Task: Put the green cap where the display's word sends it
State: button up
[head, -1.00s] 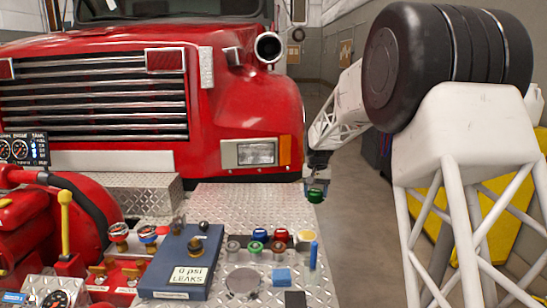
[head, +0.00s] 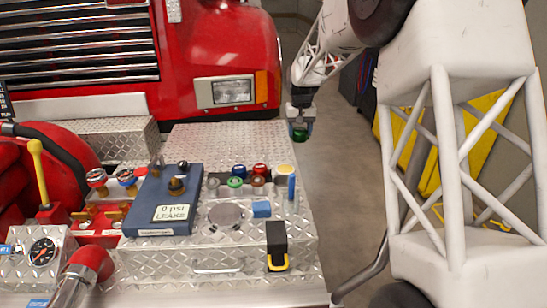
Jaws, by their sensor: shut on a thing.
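The display (head: 171,212) is a pale panel on the blue box (head: 160,200) and reads "0 psi LEAKS". On the deck right of the box stand several coloured caps or fittings: a blue one (head: 239,170), a red one (head: 260,169), a green-topped one (head: 235,182) and a yellow one (head: 284,173).
A round grey plate (head: 226,215), a blue block (head: 262,209), a blue upright marker-like piece (head: 292,187) and a black-and-yellow item (head: 277,246) are on the deck. A yellow lever (head: 38,172) and a gauge (head: 42,252) stand at left. The bumper's rear deck (head: 225,140) is clear.

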jog(key=m, duration=0.2)
send_over(284, 186)
jog(key=s, duration=0.2)
notch_tip(284, 186, down, 10)
jog(key=shift+w+r, duration=0.15)
jog(key=shift+r, duration=0.1)
jog(key=shift+s+a+f, duration=0.15)
jog(key=shift+s+f, duration=0.15)
jog(key=shift+s, duration=0.05)
jog(key=shift+c, duration=1.1)
